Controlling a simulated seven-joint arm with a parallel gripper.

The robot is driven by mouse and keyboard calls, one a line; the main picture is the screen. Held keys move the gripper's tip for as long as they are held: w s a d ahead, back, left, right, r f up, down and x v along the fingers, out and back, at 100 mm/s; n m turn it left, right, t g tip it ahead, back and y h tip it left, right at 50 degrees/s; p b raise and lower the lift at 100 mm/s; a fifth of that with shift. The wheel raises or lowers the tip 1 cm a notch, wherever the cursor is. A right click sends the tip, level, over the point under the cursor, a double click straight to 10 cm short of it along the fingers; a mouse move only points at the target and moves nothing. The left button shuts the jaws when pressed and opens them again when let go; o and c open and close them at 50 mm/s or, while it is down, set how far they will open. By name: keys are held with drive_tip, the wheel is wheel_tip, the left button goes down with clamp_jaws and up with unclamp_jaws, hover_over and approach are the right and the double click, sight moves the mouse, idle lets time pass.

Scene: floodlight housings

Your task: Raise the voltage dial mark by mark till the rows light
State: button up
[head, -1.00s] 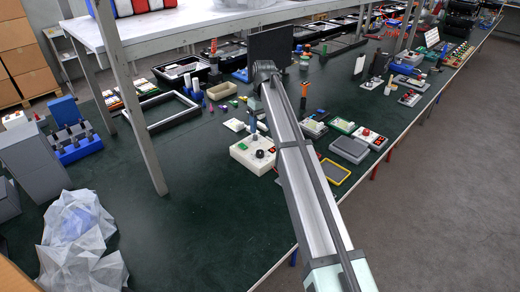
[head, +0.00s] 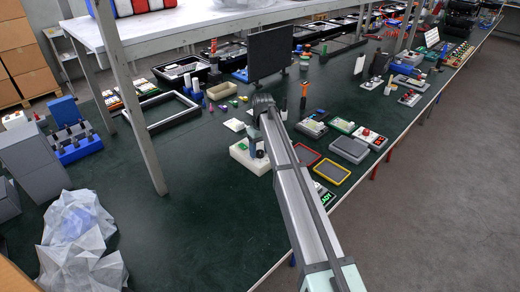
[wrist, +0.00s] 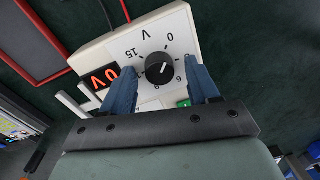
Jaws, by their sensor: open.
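A white supply box (head: 240,158) sits on the dark green bench, partly hidden by my arm in the head view. In the wrist view its white face (wrist: 185,38) carries a black round dial (wrist: 159,68) with printed numbers around it and a "V". A green button (wrist: 184,103) is partly hidden. My gripper (wrist: 164,70) is open, its blue fingers on either side of the dial with gaps visible. A dark upright panel (head: 270,53) stands behind; no lit rows show on it.
A red-framed tray (head: 305,155), a yellow-framed tray (head: 332,172) and a small green-lit display (head: 325,198) lie right of the box. A shelf post (head: 138,115) rises at left. Bare bench (head: 200,220) lies in front of the box.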

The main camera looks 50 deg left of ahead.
drive_tip(key=c, duration=1)
drive_tip(key=shift+c, duration=0.2)
drive_tip(key=shift+m, duration=0.3)
drive_tip(key=m, duration=0.4)
drive_tip(key=shift+m, duration=0.3)
drive_tip(key=m, duration=0.5)
drive_tip(key=shift+m, duration=0.3)
drive_tip(key=shift+w, duration=0.1)
drive_tip(key=o, duration=1)
